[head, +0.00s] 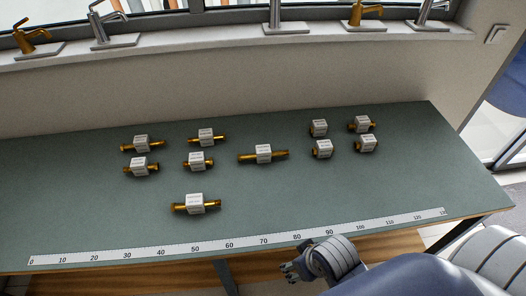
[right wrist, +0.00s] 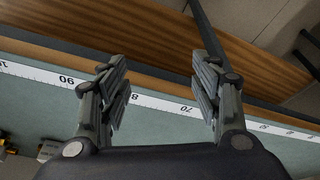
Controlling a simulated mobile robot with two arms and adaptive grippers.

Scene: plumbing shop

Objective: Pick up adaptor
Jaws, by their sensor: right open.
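Several brass fittings with white box-like labels lie on the green table; the label text is too small to tell which is the adaptor. One fitting (head: 196,204) lies alone nearest the ruler, and a long one (head: 264,154) lies mid-table. Others form a left group (head: 140,167) and a right group (head: 322,148). My right gripper (head: 290,271) is at the table's front edge, apart from all fittings. In the right wrist view its fingers (right wrist: 162,84) are spread, with nothing between them. Part of a labelled fitting (right wrist: 47,149) shows there at lower left. My left gripper is not in view.
A white ruler strip (head: 180,247) runs along the front of the green table (head: 100,215). Faucets on plates, such as a brass one (head: 30,38), stand on the ledge behind. The table is clear between the right group and the ruler.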

